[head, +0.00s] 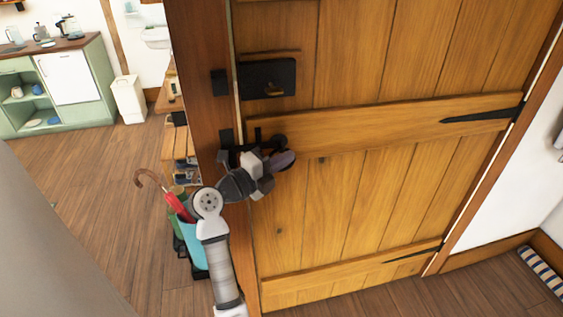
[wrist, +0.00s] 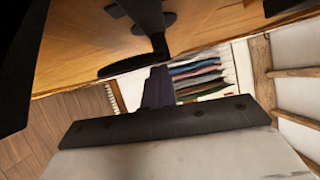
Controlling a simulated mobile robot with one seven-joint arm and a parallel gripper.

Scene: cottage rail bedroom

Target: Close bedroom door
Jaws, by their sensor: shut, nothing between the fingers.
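The bedroom door (head: 350,195) is made of upright orange-brown planks with cross rails. Black strap hinges are on its right side and a black latch box (head: 267,78) is near its left edge. That edge lies close beside a dark wooden post (head: 200,100), with a thin pale line between; I cannot tell whether it is fully shut. My gripper (head: 278,150) is shut and empty, in front of the door's left part below the latch, at or close to the surface; contact cannot be told. It hides part of a black fitting. Wood also fills the upper wrist view (wrist: 215,30).
Left of the post are an umbrella (head: 175,205) in a blue holder, a shelf rack (head: 180,145), a white bin (head: 128,98) and a green cabinet (head: 60,85). Open wooden floor (head: 95,190) lies on the left. A striped roll (head: 542,270) lies at right. Hanging clothes (wrist: 200,75) show in the wrist view.

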